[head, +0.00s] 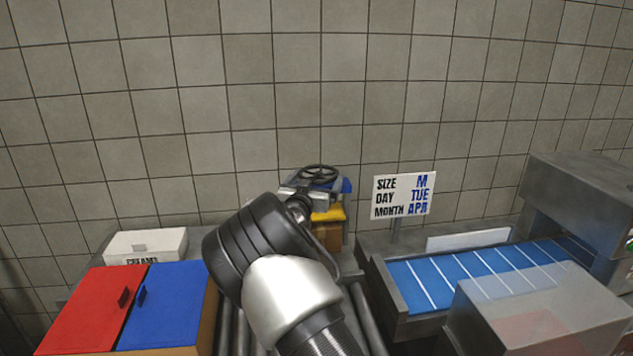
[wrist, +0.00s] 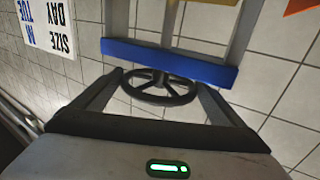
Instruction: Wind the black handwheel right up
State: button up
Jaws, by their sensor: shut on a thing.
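The black handwheel (head: 318,173) sits on top of a small machine with blue and yellow parts, against the tiled wall. In the wrist view the spoked handwheel (wrist: 160,80) shows centred between my two dark fingers. My gripper (wrist: 158,86) is shut on its rim, one finger at each side. In the head view my gripper (head: 298,200) reaches the machine from the front, and my arm hides much of the machine below the wheel.
A sign (head: 403,195) reads SIZE M, DAY TUE, MONTH APR. A blue conveyor (head: 480,272) is at right. A white box (head: 146,246) and a red-and-blue lidded bin (head: 160,305) stand at left. A blue bar (wrist: 165,62) crosses just beyond the wheel.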

jog(key=shift+d+f+n+y+b, duration=0.4)
jog(key=shift+y+b, duration=0.3)
jog(key=shift+b, duration=1.1)
jog(key=shift+d+f+n+y+b, duration=0.15)
jog(key=shift+n+y+b, duration=0.45)
jog(key=shift+b, duration=1.15)
jog(key=y+b, duration=0.1)
jog(key=n+y+b, duration=0.1)
jog(key=b, duration=0.1)
jog(key=y+b, duration=0.1)
jog(key=b, duration=0.1)
jog(key=shift+d+r+n+y, duration=0.2)
jog(key=shift+r+n+y, duration=0.1)
jog(key=shift+n, duration=0.1)
jog(key=n+y, duration=0.2)
jog(key=shift+w+d+r+y, duration=0.1)
jog(key=shift+d+r+y, duration=0.05)
jog(key=shift+r+y, duration=0.25)
jog(key=shift+n+g+y+p, duration=0.4)
jog(key=shift+n+y+p, duration=0.1)
jog(key=shift+y+p, duration=0.55)
jog(key=shift+y, duration=0.15)
jog(key=shift+f+n, duration=0.15)
jog(key=shift+n, duration=0.25)
jog(key=o, duration=0.7)
jog(key=shift+o, duration=0.2)
